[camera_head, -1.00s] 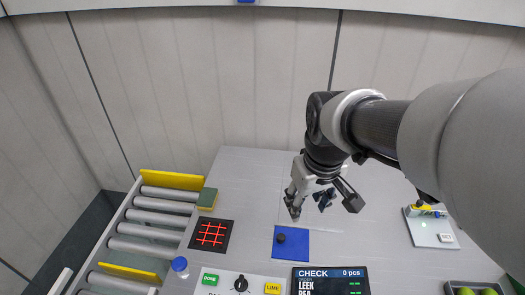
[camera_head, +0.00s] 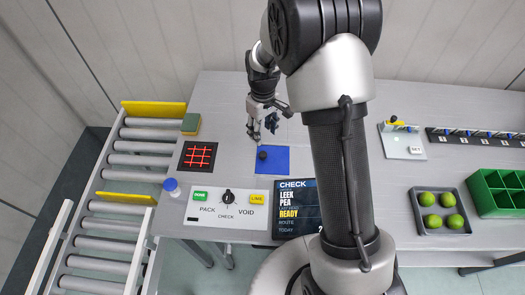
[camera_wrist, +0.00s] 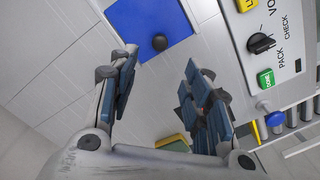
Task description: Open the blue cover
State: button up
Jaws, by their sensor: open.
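The blue cover (camera_head: 275,160) is a flat blue square lying on the grey table, with a dark round knob (camera_head: 262,155) near its left side. In the wrist view the blue cover (camera_wrist: 140,22) is at the top, and its dark knob (camera_wrist: 159,42) lies beyond the gap between my fingers. My gripper (camera_head: 263,134) is above the table just behind the cover's left part in the head view. Its fingers (camera_wrist: 160,92) are apart with nothing between them. Whether it touches anything is not shown, but it looks clear of the knob.
A panel with a dial (camera_head: 228,198) and a check screen (camera_head: 296,208) stand in front of the cover. A tray of green fruit (camera_head: 468,224) is right.

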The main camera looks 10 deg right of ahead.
aim_at(263, 154)
notch_tip(263, 154, down, 12)
jog(key=shift+f+b, duration=0.1)
jog(key=shift+b, duration=0.85)
grip_shut()
